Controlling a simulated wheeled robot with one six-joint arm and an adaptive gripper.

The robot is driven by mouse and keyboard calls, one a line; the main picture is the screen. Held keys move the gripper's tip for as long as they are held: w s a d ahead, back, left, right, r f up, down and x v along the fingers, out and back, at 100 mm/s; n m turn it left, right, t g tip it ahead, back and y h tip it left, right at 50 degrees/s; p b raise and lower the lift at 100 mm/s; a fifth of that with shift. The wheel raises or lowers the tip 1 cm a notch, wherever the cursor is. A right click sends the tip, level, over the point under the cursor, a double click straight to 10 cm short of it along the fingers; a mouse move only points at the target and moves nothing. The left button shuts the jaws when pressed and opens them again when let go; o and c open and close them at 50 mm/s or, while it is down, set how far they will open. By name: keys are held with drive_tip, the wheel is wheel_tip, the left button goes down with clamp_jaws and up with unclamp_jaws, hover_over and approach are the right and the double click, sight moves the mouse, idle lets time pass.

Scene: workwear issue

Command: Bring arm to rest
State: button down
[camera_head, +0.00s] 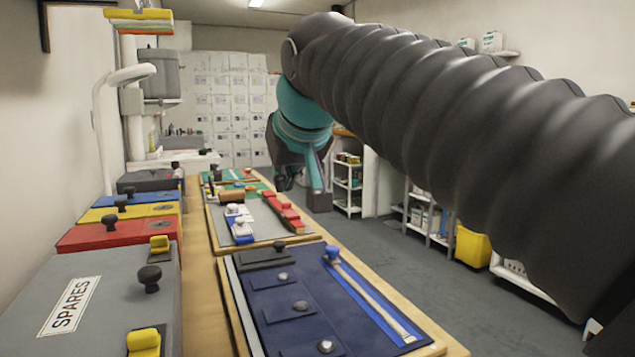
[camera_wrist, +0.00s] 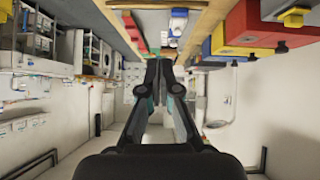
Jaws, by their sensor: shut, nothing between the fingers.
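My arm (camera_head: 430,110) in its dark ribbed sleeve reaches from the right edge across the upper part of the head view. Its teal wrist section (camera_head: 300,108) hangs beyond the far part of the bench, over the aisle side. My gripper's tips are hard to make out in the head view. In the wrist view my gripper (camera_wrist: 158,65) points away into the room, its fingers together with nothing between them. It touches nothing that I can see. The wrist picture is upside down, with the bench along its top.
A wooden bench (camera_head: 205,300) runs along the left wall. White shelves and a yellow bin (camera_head: 473,247) stand right. The grey floor (camera_head: 400,265) is clear.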

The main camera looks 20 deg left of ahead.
drive_tip(key=shift+d, duration=0.1)
idle(0.3)
drive_tip(key=d+f+m+h, duration=0.1)
drive_tip(key=d+f+m, duration=0.1)
drive_tip(key=d+f, duration=0.5)
drive_tip(key=d+f+m+h, duration=0.1)
drive_tip(key=d+f+h, duration=0.15)
drive_tip(key=d, duration=0.85)
drive_tip(key=d+f+m+h, duration=0.15)
drive_tip(key=d+f, duration=0.35)
drive_tip(key=d, duration=0.5)
drive_tip(key=s+d+f+m+h, duration=0.1)
drive_tip(key=s+d+f+m, duration=0.1)
drive_tip(key=s+d+f, duration=0.4)
drive_tip(key=s+d+f+m+g, duration=0.1)
drive_tip(key=s+d+f+m, duration=0.2)
drive_tip(key=s+d+f, duration=0.3)
drive_tip(key=d+f, duration=0.3)
drive_tip(key=f, duration=0.3)
drive_tip(key=shift+s+f+h, duration=0.2)
drive_tip(key=shift+f+h, duration=0.15)
drive_tip(key=shift+h, duration=0.05)
